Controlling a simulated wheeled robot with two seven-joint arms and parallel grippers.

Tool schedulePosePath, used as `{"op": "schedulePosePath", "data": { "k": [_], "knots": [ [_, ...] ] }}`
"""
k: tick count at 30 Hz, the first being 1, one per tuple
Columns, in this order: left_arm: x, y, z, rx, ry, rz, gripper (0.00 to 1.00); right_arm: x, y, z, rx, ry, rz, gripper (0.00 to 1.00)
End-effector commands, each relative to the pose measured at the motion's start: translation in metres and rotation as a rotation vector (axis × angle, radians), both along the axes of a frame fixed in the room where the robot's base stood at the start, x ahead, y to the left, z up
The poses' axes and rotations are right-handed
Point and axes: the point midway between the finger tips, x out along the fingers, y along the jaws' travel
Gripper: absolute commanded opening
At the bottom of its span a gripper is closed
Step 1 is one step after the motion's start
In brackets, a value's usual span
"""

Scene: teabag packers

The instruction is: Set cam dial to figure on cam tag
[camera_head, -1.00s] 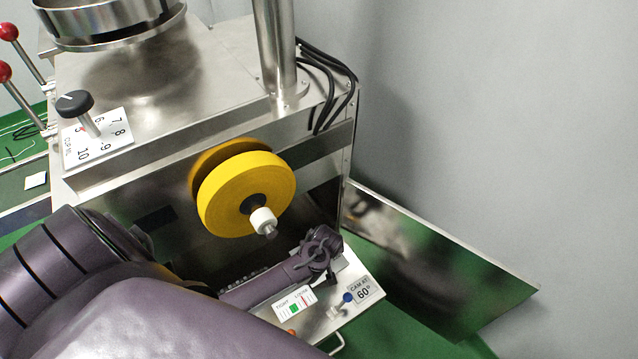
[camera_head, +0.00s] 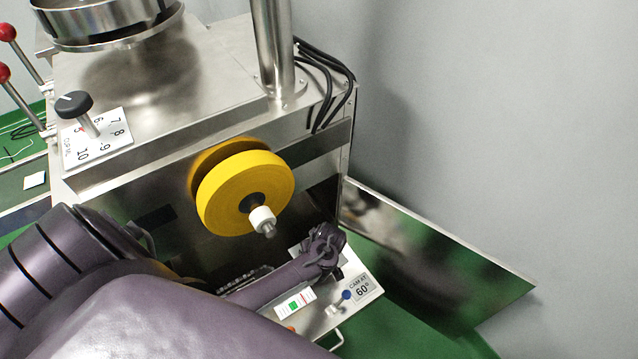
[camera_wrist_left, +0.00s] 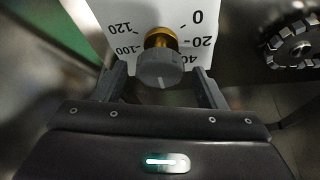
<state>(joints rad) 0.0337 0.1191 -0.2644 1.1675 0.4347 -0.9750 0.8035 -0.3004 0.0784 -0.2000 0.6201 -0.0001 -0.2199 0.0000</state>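The cam tag (camera_head: 362,289) reads "CAM AT 60°" and stands on the low shelf at the machine's front in the head view. The cam dial is a grey round knob (camera_wrist_left: 161,68) on a brass shaft before a white plate (camera_wrist_left: 100,12) with figures 0, 20, 40, 100 and 120; the figures behind the knob are hidden. My left gripper (camera_wrist_left: 159,78) has one finger on each side of the knob, with gaps visible between. In the head view my left gripper (camera_head: 325,248) is over the shelf and hides the dial. My right gripper is not in view.
A yellow reel (camera_head: 240,193) on a spindle is just above my left gripper. A black knob (camera_head: 74,104) with a plate of figures sits on the machine top.

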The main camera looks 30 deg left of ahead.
Motion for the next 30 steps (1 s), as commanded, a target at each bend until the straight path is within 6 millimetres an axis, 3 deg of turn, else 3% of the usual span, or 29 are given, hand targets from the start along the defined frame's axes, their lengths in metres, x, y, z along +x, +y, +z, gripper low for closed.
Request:
{"op": "schedulePosePath", "data": {
  "k": [10, 21, 30],
  "knots": [
    [0.000, -0.001, 0.004, 0.000, -0.001, 0.000, 0.67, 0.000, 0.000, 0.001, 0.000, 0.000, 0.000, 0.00],
    [-0.014, -0.018, 0.058, 0.000, -0.001, -0.003, 0.67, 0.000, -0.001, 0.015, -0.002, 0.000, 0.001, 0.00],
    [-0.018, -0.024, 0.073, 0.000, 0.000, -0.001, 0.67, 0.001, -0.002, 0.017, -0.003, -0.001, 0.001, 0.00]
  ]
}}
